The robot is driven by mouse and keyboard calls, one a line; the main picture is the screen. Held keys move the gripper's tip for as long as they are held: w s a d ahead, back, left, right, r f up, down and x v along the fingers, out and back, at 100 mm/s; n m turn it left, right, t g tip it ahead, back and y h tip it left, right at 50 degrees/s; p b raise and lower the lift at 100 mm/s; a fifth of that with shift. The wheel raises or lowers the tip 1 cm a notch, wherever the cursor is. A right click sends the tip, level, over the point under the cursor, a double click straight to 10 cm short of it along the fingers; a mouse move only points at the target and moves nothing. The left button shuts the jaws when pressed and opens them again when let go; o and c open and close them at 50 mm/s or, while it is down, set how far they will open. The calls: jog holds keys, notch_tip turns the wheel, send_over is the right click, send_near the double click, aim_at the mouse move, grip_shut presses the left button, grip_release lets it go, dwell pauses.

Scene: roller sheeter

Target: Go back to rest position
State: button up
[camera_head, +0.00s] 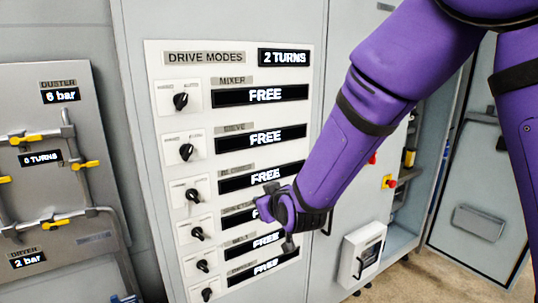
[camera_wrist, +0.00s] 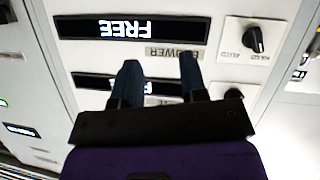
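My purple arm reaches down across the drive modes panel (camera_head: 180,61) in the head view. My gripper (camera_head: 276,228) is in front of the panel's lower right part, over the lower FREE displays. In the wrist view my gripper (camera_wrist: 160,66) has its two dark fingers apart with nothing between them. The wrist view is upside down and shows a FREE display (camera_wrist: 132,28), a blower label and a black knob (camera_wrist: 255,40) beyond the fingers. Whether the fingertips touch the panel is not clear.
A column of black knobs (camera_head: 181,101) runs down the panel's left side. A pipe panel (camera_head: 75,85) with yellow valves stands at left. A red emergency button (camera_head: 389,182) and a grey switch box (camera_head: 362,255) are at right. An open cabinet door (camera_head: 478,222) stands far right.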

jog(key=s+d+r+m+g+h, duration=0.1)
jog(key=s+d+r, duration=0.25)
jog(key=d, duration=0.35)
jog(key=s+d+r+m+g+h, duration=0.1)
jog(key=s+d+r+m, duration=0.15)
jog(key=d+r, duration=0.3)
jog(key=s+d+r+g, duration=0.2)
jog(key=s+d+r, duration=0.15)
jog(key=d, duration=0.35)
jog(key=s+d+r+m+g+h, duration=0.1)
jog(key=s+d, duration=0.4)
jog(key=s, duration=0.5)
jog(key=s+d+r+m+g+h, duration=0.1)
jog(key=s+d+m+g+h, duration=0.1)
jog(key=s+d, duration=0.4)
jog(key=s, duration=0.4)
jog(key=shift+s+d+r+m, duration=0.2)
jog(key=shift+s+r+m, duration=0.05)
jog(key=shift+s+m, duration=0.15)
jog(key=shift+c, duration=0.4)
